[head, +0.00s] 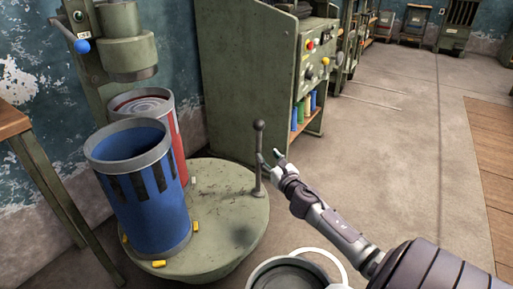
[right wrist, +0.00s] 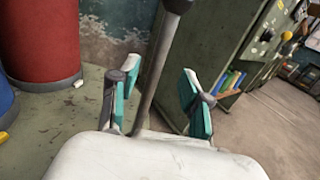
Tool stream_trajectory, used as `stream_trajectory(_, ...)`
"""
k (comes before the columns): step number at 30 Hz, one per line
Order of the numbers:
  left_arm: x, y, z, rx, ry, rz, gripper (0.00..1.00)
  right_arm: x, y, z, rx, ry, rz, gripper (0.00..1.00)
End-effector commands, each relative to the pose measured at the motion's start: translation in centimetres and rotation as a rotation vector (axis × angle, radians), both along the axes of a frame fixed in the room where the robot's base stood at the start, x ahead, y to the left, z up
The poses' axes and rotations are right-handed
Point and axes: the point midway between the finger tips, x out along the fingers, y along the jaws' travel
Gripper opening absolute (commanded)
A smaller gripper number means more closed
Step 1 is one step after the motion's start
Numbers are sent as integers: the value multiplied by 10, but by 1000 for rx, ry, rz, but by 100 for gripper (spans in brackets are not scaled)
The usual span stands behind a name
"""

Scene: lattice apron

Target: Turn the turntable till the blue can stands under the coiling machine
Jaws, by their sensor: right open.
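The turntable (head: 225,205) is a round green plate low on the floor. The blue can (head: 160,215), open-topped with a grey rim and dark stripes, stands at its front left. A red can (head: 181,150) stands behind it, partly hidden, below the green head of the coiling machine (head: 122,50). The turntable's upright handle (head: 259,160) with a dark knob rises from its right part. My right gripper (head: 269,160) is at the handle. In the right wrist view the handle (right wrist: 160,65) stands between the open fingers (right wrist: 158,105), with gaps visible. My left gripper does not show.
A green control cabinet (head: 245,75) with buttons and coloured items on a low shelf stands behind the handle. A wooden-topped table (head: 12,122) is at the left edge. The concrete floor (head: 400,150) to the right is clear.

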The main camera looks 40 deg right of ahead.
Motion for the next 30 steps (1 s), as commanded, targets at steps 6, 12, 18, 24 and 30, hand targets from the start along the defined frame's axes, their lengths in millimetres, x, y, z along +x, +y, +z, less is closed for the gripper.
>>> stream_trajectory(6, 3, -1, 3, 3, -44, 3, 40, 43, -14, -2, 1, -3, -2, 48)
stream_trajectory(12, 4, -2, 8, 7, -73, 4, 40, 70, -23, -1, 1, -3, -1, 48)
stream_trajectory(18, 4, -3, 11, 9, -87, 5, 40, 82, -26, -1, 2, -1, 0, 48)
stream_trajectory(24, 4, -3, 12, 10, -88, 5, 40, 83, -27, 0, 2, 0, 0, 48)
stream_trajectory(30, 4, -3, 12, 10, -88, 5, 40, 83, -27, -1, 2, 0, 0, 32)
